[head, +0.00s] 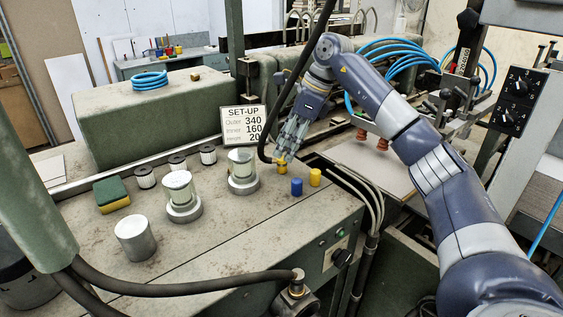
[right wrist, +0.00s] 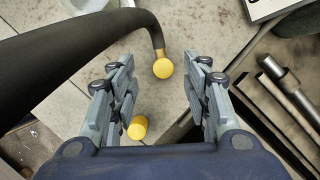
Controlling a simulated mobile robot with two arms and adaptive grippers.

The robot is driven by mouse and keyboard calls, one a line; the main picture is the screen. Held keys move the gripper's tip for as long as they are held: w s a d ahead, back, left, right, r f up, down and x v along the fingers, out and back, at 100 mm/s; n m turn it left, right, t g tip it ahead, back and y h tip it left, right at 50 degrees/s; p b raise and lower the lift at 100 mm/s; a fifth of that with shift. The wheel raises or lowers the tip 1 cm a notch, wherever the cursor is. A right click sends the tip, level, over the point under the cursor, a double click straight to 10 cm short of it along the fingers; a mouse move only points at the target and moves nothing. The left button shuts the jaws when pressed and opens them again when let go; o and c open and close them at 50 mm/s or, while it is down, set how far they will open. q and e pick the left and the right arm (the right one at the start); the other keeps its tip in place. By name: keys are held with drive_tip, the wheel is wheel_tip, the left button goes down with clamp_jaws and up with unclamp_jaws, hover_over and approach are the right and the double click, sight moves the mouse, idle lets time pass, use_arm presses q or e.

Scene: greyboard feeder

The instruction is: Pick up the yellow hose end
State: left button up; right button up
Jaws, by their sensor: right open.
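The yellow hose end (right wrist: 163,68) is a round yellow tip on a brass fitting at the end of a thick black hose (right wrist: 75,55). In the head view the yellow end (head: 282,169) is just below my right gripper (head: 284,148), over the green bench. In the right wrist view my right gripper (right wrist: 163,75) is open, with its fingers on either side of the yellow end and a gap to each. Nothing is held. The hose comes in from the left, curving past the left finger. My left gripper is out of view.
A loose yellow cylinder (head: 315,177) and a blue one (head: 296,187) stand nearby on the bench (head: 215,240). Metal cylinders (head: 135,238), black-and-white spools and a green-yellow sponge (head: 111,195) stand to the left. A SET-UP sign (head: 243,127) is behind.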

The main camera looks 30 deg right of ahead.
sight(282, 157)
drive_tip(key=shift+p+x, duration=0.9)
drive_tip(key=shift+x, duration=0.3)
drive_tip(key=shift+w+f+p, duration=0.25)
drive_tip(key=shift+f+p, duration=0.1)
drive_tip(key=shift+f, duration=0.7)
drive_tip(key=shift+w+a+f, duration=0.1)
drive_tip(key=shift+f, duration=0.2)
drive_tip(key=shift+a+f, duration=0.1)
clamp_jaws()
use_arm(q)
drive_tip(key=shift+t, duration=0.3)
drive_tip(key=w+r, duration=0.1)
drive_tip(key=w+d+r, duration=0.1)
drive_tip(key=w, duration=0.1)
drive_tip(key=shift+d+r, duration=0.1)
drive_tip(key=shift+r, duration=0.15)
